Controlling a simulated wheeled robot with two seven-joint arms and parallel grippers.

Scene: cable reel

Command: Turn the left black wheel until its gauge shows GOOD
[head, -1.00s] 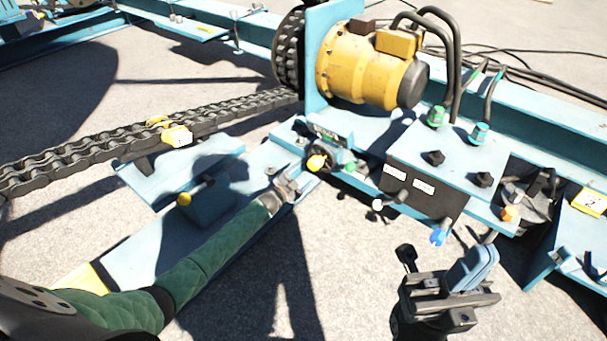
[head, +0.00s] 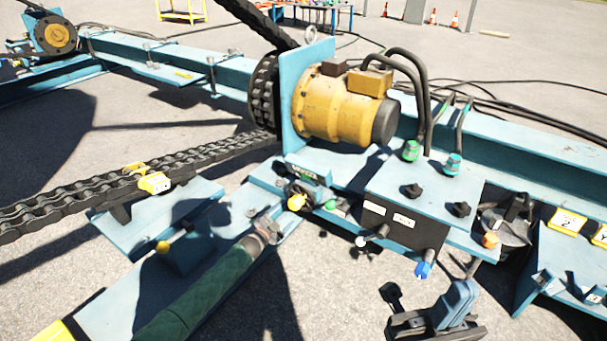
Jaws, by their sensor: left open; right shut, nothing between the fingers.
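A small black wheel with a yellow knob (head: 299,197) sits on the blue frame below the yellow motor. A small panel with a green patch (head: 303,172), perhaps its gauge, is just behind it; I cannot read it. My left gripper (head: 273,221) is open, just left of and in front of the wheel, with a visible gap to the knob. Nothing shows between its fingers. My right gripper (head: 452,303) is shut and empty at the bottom right, in front of the control box and far from the wheel.
A control box (head: 425,183) with black knobs, white labels and coloured-tipped levers stands right of the wheel. A dark round part (head: 505,225) is further right. A heavy chain (head: 100,197) runs left from the sprocket by the yellow motor (head: 335,105).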

